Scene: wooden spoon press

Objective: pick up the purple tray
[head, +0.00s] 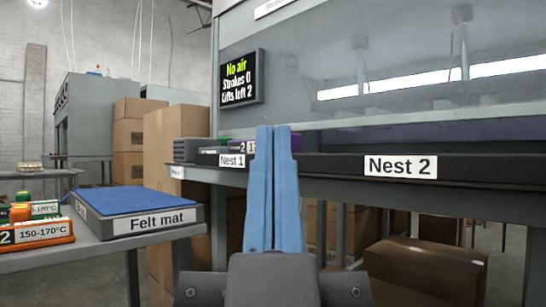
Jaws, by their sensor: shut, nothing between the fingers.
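My gripper (273,132) is in the middle of the view, its two long blue fingers pointing up and away, shut with nothing between them. Behind the fingers, a small purple item (296,143) shows at the Nest 1 end of the press ledge, mostly hidden by the fingers. A long dark purple surface (420,132) also shows low inside the press, behind the Nest 2 label (400,167). I cannot tell which of these is the purple tray. My gripper is apart from both.
A clear press guard (400,70) hangs above the ledge. A sign (241,78) reads "No air". Cardboard boxes (425,270) stand below.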

